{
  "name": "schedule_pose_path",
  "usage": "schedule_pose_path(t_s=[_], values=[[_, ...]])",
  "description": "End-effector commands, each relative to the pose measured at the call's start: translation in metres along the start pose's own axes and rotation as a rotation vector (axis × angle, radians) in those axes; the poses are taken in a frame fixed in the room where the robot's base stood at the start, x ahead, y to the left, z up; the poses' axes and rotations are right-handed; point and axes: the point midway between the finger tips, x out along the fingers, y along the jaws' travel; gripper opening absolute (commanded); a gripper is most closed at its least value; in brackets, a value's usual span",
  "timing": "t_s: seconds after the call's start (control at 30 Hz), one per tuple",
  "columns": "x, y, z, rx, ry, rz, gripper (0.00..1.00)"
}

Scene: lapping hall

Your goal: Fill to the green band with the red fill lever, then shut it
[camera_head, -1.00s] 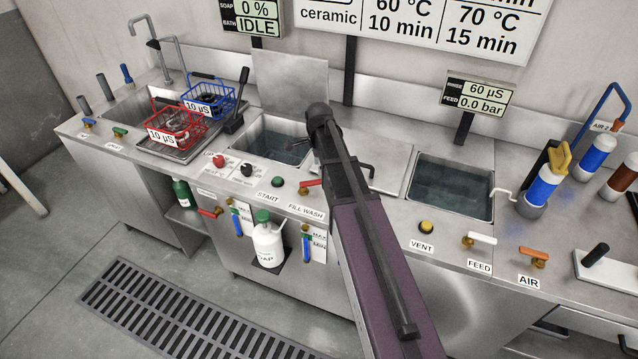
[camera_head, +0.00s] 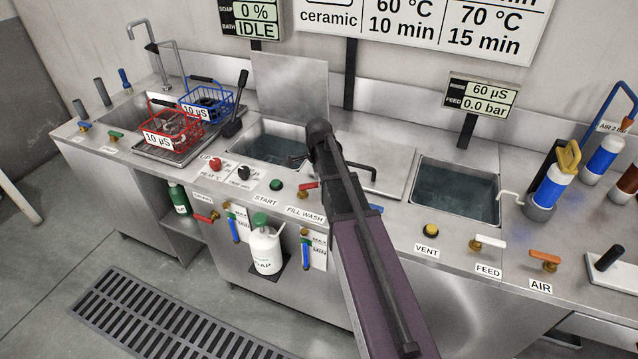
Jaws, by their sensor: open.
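The red fill lever (camera_head: 308,187) sits on the counter above the FILL WASH label (camera_head: 305,215), just left of my arm. The wash tank (camera_head: 268,147) behind it holds dark water. My gripper (camera_head: 297,160) is open and mostly hidden behind my arm. Its dark tips show over the tank's right side, apart from the lever.
Another red lever (camera_head: 207,217) is on the front by the drain label. A green START button (camera_head: 276,185) and black knob (camera_head: 244,172) stand left of the fill lever. A white soap bottle (camera_head: 265,247) sits below. A second tank (camera_head: 458,190) lies right of my arm.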

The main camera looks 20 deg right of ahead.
Motion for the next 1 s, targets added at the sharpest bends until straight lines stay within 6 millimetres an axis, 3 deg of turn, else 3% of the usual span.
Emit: schedule_pose_path(t_s=[0.27, 0.4, 0.47, 0.5, 1.0], values=[[0.0000, 0.0000, -0.0001, 0.000, 0.000, 0.000, 0.63], [0.0000, 0.0000, -0.0001, 0.000, 0.000, 0.000, 0.21], [0.0000, 0.0000, -0.0001, 0.000, 0.000, 0.000, 0.03], [0.0000, 0.0000, -0.0002, 0.000, 0.000, 0.000, 0.00], [0.0001, 0.0022, -0.0098, 0.038, 0.002, 0.001, 0.00]])
